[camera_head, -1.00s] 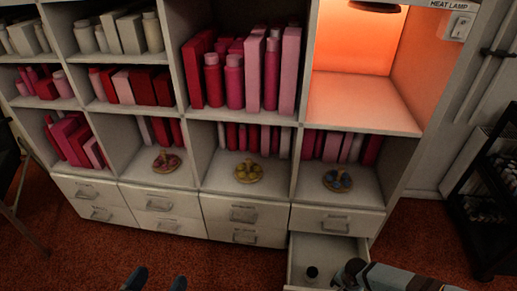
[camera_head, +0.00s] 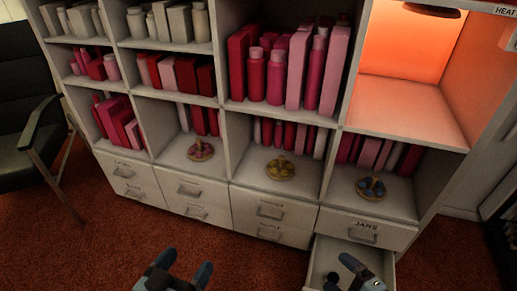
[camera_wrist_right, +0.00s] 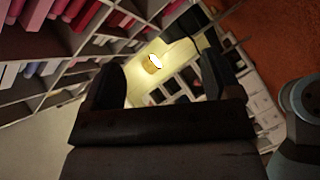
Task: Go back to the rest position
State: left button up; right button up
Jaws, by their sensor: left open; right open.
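My left gripper (camera_head: 186,264) is at the bottom of the head view, its two blue-grey fingertips apart and empty, over the red carpet in front of the cabinet. My right gripper (camera_head: 352,266) is at the lower right of the head view, over or beside the pulled-out drawer (camera_head: 318,262). In the right wrist view its two dark fingers stand wide apart with nothing between them (camera_wrist_right: 165,78); a lit lamp (camera_wrist_right: 153,64) shows far behind.
The white shelf cabinet (camera_head: 225,150) holds pink and red containers and three small round trays (camera_head: 280,169). The drawer under the right column is open, with a small dark thing (camera_head: 332,278) inside. A dark chair (camera_head: 30,140) stands left. The orange-lit compartment (camera_head: 405,100) is upper right.

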jog(key=s+d+r+m, duration=0.1)
jog(key=s+r+m, duration=0.4)
jog(key=m, duration=0.5)
jog(key=w+a+r+m+t+b, duration=0.1)
jog(key=w+a+r+m+t, duration=0.1)
jog(key=a+r+m, duration=0.3)
jog(key=w+a+r+m+t+b, duration=0.1)
jog(key=w+a+r+t, duration=0.15)
jog(key=r, duration=0.45)
pick_arm(q)
notch_tip(320, 180, up, 10)
jog(key=p, duration=1.8)
jog(key=s+a+r+g+y+p, duration=0.1)
jog(key=s+a+g+y+p, duration=0.2)
jog(key=p, duration=1.4)
jog(key=s+a+g, duration=0.1)
jog(key=a, duration=0.1)
jog(key=shift+a+r, duration=0.3)
jog(key=shift+r, duration=0.1)
pick_arm(e)
jog(key=s+d+r+g+h, duration=0.5)
jog(key=d+g, duration=0.1)
jog(key=d, duration=0.1)
jog(key=shift+s+r, duration=0.2)
pick_arm(q)
jog(key=shift+c, duration=0.4)
pick_arm(e)
jog(key=shift+g, duration=0.25)
jog(key=shift+c, duration=0.4)
